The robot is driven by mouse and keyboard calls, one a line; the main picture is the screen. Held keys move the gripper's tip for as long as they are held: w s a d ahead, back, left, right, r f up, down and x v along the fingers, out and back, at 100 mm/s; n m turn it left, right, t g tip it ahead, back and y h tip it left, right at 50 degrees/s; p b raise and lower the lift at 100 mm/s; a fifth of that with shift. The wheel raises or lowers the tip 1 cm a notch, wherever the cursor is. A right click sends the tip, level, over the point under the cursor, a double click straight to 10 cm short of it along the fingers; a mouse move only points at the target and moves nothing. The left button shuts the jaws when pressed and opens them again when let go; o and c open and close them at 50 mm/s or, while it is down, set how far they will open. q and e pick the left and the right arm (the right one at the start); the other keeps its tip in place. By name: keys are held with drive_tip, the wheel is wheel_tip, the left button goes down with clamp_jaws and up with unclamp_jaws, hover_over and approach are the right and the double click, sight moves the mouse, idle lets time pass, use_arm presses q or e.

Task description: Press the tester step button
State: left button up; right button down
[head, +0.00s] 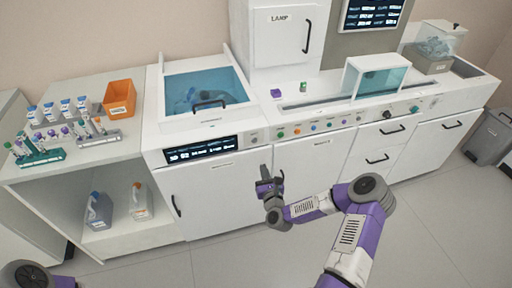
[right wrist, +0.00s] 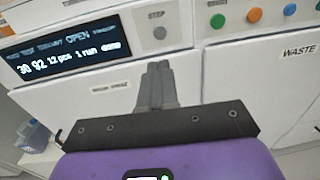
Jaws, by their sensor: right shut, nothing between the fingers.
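A row of small coloured buttons runs along the front panel of the white bench in the head view, among them an orange button (head: 297,131). My left gripper is out of view.
A dark display (head: 202,149) reading "OPEN" is left of the grey button. A blue-lined basin (head: 207,90) is above it. A side table (head: 90,155) at left holds tube racks and an orange bin (head: 119,98). The floor in front is clear.

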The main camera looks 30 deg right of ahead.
sight(254, 141)
drive_tip(key=b+x, duration=0.2)
drive_tip(key=x, duration=1.1)
drive_tip(key=shift+w+d, duration=0.1)
drive_tip(key=shift+w, duration=0.2)
